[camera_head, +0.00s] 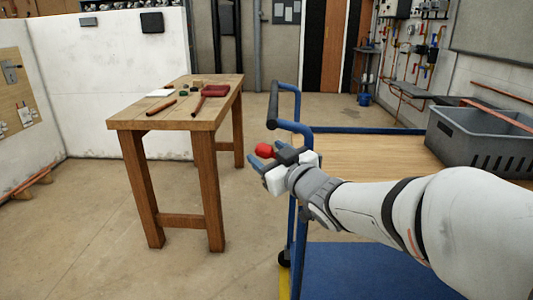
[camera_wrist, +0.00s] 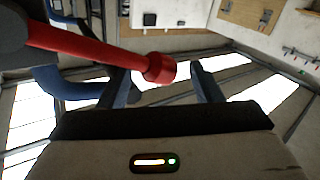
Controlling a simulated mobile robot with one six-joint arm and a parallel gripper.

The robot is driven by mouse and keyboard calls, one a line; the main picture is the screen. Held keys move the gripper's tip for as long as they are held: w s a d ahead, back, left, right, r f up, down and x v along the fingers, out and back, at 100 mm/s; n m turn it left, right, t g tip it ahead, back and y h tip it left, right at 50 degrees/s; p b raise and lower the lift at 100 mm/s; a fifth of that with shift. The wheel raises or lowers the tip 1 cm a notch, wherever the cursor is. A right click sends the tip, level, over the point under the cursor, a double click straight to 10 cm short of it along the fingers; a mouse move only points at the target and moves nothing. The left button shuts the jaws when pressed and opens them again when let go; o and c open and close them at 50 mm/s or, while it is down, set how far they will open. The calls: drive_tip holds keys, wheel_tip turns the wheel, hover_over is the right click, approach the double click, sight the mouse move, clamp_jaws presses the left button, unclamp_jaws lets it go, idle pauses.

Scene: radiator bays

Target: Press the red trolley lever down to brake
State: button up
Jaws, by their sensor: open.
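The red lever knob (camera_head: 266,150) shows at the handle end of the blue trolley (camera_head: 291,215), right by my gripper (camera_head: 264,160). In the wrist view the red lever (camera_wrist: 85,45) comes in from the upper left and ends in a wider round knob (camera_wrist: 160,68). The knob appears in the gap between the fingertips of my gripper (camera_wrist: 160,75). The fingers are apart and not closed on it. I cannot tell whether they touch it. The lever's pivot is hidden in the head view.
A grey crate (camera_head: 475,140) stands on the trolley's wooden top (camera_head: 375,155). The trolley's blue push handle (camera_head: 285,85) rises just behind my gripper. A wooden workbench (camera_head: 215,118) with tools stands to the left. Bare floor (camera_head: 245,220) lies between bench and trolley.

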drive_tip(key=shift+x, duration=1.3)
drive_tip(key=shift+c, duration=0.6)
